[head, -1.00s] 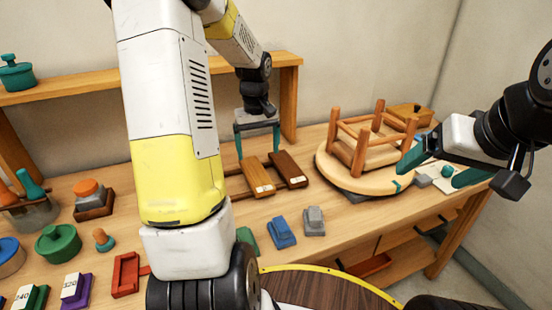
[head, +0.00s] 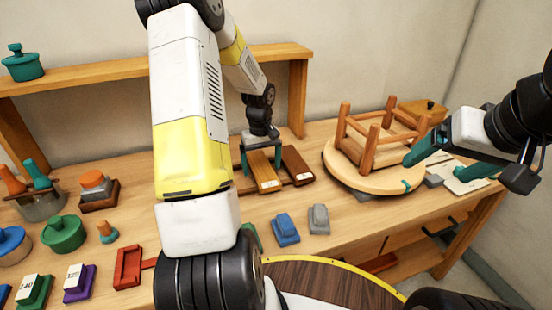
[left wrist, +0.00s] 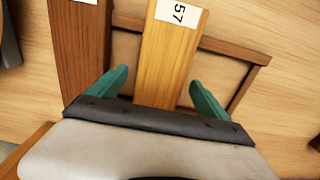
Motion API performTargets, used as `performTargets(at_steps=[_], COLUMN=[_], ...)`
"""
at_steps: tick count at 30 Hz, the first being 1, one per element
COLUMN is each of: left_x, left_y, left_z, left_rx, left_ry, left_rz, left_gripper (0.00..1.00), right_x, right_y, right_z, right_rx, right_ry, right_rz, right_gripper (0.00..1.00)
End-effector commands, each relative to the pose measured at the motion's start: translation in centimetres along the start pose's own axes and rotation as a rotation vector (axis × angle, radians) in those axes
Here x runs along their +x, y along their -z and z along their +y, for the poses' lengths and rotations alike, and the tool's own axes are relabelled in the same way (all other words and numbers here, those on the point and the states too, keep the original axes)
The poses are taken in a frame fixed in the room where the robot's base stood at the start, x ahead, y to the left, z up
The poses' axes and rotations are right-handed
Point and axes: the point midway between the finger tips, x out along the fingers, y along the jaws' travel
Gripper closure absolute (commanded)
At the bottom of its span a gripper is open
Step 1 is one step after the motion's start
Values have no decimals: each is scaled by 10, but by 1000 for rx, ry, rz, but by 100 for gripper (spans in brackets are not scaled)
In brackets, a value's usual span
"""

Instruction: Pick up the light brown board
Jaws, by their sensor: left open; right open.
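The light brown board (head: 264,172) lies beside a dark brown board (head: 297,165) on a low dark frame on the table. In the left wrist view the light brown board (left wrist: 171,52) carries a white label reading 57. My left gripper (head: 261,158) is above its far end, pointing down; in the left wrist view its teal fingers (left wrist: 159,90) are open, one on each side of the board, with gaps showing. The dark brown board (left wrist: 80,50) is left of it there. My right gripper (head: 437,160) is open and empty near the upturned stool at right.
An upturned wooden stool (head: 376,178) stands on the table at right. Blue (head: 286,229) and grey (head: 319,219) blocks lie in front of the boards. A green pot (head: 64,233), a red tray (head: 128,266) and a wooden shelf (head: 150,68) are at left.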

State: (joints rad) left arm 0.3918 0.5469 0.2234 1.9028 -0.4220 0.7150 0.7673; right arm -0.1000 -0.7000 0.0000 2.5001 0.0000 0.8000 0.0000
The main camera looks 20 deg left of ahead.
Motion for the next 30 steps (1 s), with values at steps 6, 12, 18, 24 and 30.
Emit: performTargets(at_steps=[6, 12, 18, 24, 30], left_x=[0, 0, -1, -3, -22], left_y=[0, 0, 0, 0, 1], left_z=[0, 0, 0, 0, 0], left_rx=[0, 0, 1, 0, 1], left_ry=[0, 0, 0, 0, -2], left_rz=[0, 0, 1, 2, 5], left_gripper=[31, 70, 86, 86, 86], right_x=[0, 0, 0, 0, 0], right_y=[0, 0, 0, 0, 0], right_z=[0, 0, 0, 0, 0], right_rx=[0, 0, 0, 0, 0], right_ry=[0, 0, 0, 0, 0], right_rz=[0, 0, 0, 0, 0], right_gripper=[15, 15, 15, 15, 15])
